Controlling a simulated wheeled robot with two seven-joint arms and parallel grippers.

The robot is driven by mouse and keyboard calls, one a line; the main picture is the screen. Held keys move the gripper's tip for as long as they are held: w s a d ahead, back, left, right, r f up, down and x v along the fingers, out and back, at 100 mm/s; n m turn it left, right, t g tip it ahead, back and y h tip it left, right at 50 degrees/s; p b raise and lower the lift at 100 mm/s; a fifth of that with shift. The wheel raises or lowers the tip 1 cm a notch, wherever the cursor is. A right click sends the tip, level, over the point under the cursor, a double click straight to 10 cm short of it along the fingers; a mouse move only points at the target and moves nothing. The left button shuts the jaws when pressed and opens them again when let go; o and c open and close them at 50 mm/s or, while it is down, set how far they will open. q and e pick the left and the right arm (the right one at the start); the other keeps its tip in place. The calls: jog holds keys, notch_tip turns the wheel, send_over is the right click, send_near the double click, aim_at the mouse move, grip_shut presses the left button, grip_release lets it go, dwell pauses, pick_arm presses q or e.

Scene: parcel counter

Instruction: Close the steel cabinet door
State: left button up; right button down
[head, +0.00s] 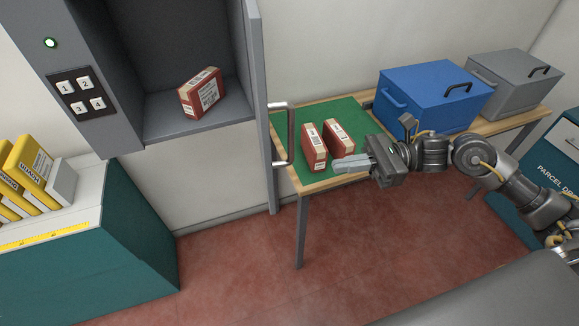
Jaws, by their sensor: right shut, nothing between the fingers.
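The steel cabinet (104,128) is at the upper left. Its door (256,80) stands open, seen nearly edge-on, and its bar handle (290,135) sticks out to the right. A red and white parcel (200,92) sits inside on the cabinet floor. My right gripper (340,168) is shut and empty. It points left toward the handle and is apart from it, in front of the parcels on the table. My left gripper is not in view.
Two parcels (313,148) stand on the table's green mat (343,109). A blue box (430,95) and a grey box (513,80) stand farther right. A teal counter (110,250) with yellow books (30,165) is at left. The red floor (240,270) below is clear.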

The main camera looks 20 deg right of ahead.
jog(key=w+a+p, duration=0.1)
jog(key=a+p, duration=0.6)
jog(key=a, duration=0.4)
jog(key=shift+w+a, duration=0.15)
jog(key=shift+a, duration=0.25)
